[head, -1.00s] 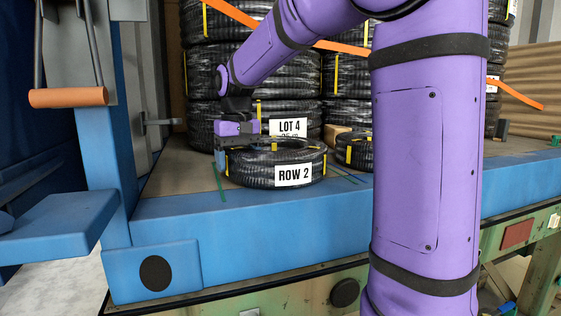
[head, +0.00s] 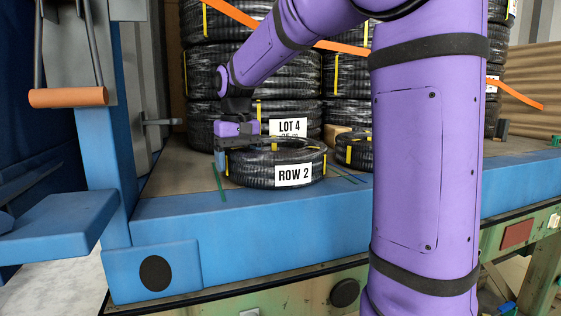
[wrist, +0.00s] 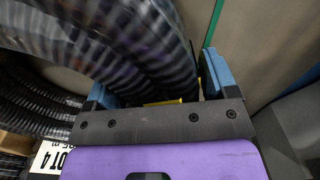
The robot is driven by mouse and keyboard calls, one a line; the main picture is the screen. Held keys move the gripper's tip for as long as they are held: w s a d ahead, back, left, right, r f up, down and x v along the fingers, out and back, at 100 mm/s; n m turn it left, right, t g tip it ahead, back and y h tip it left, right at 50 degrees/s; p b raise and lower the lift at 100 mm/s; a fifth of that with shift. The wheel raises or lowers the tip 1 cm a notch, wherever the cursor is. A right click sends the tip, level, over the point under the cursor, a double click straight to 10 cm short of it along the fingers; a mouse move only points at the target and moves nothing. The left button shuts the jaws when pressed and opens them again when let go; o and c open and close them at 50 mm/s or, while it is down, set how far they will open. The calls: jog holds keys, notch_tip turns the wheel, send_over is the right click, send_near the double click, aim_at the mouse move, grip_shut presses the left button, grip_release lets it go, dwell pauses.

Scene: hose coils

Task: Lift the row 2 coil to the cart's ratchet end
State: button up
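The row 2 coil (head: 262,180), a black ribbed hose ring with yellow ties and a white ROW 2 label, lies flat near the front edge of the blue-edged deck (head: 330,210). My gripper (head: 243,150) is lowered at the coil's left side, one blue finger outside it. In the wrist view my gripper (wrist: 160,85) has its blue fingers wide apart, with the hose wall (wrist: 170,55) between them. A narrow gap shows beside the right finger. The left fingertip is partly hidden by the hose. I cannot pick out a ratchet clearly.
Tall coil stacks (head: 255,75) stand close behind, one labelled LOT 4 (head: 289,127). A smaller coil (head: 355,151) lies to the right, partly behind my arm. An orange strap (head: 525,97) crosses the stacks. A weathered green frame (head: 285,298) is below the deck.

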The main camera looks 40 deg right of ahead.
jog(key=c, duration=1.1)
jog(key=shift+c, duration=0.9)
jog(key=shift+r, duration=0.1)
jog(key=shift+c, duration=0.2)
grip_shut()
jog(key=shift+r, duration=0.2)
jog(key=shift+r, duration=0.55)
jog(key=shift+r, duration=2.7)
jog(key=shift+r, duration=0.1)
